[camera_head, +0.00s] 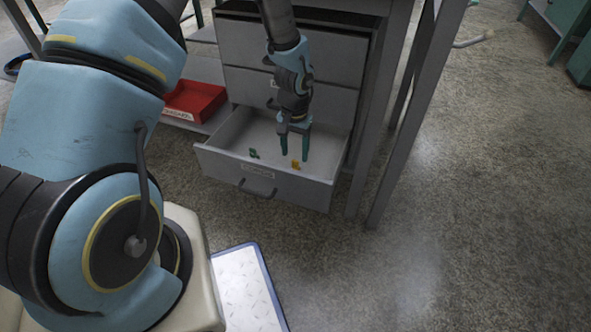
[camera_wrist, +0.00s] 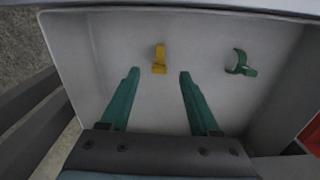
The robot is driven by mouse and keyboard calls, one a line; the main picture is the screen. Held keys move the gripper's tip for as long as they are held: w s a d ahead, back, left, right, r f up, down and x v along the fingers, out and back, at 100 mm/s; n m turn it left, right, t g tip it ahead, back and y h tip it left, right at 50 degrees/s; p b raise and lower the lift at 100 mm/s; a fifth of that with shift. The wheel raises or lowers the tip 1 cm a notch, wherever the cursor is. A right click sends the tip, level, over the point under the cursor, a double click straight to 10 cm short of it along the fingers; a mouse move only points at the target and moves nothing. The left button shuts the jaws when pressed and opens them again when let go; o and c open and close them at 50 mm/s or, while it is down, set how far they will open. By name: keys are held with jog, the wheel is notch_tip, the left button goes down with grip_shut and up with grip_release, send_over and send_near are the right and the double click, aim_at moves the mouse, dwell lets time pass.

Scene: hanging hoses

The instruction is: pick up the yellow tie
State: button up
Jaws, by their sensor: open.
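The yellow tie (camera_head: 295,164) lies on the floor of an open grey drawer (camera_head: 247,184), toward its front. It is a small yellow piece, and it also shows in the wrist view (camera_wrist: 159,60), upright in the picture and beyond my fingertips, about midway between them. My gripper (camera_head: 296,157) reaches down into the drawer with its teal fingers apart. In the wrist view my gripper (camera_wrist: 158,73) is open, with nothing between the fingers. The yellow tie is apart from both fingers in that view.
A curved green tie (camera_wrist: 240,64) lies in the same drawer, to the right in the wrist view; it also shows in the head view (camera_head: 253,153). The drawer walls stand around my gripper. A red bin (camera_head: 195,101) sits left on a shelf, and a table leg (camera_head: 405,130) stands right.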

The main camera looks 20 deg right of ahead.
aim_at(295, 162)
notch_tip(295, 162, down, 5)
jog(key=shift+r+b, duration=0.1)
jog(key=shift+b, duration=0.85)
grip_shut()
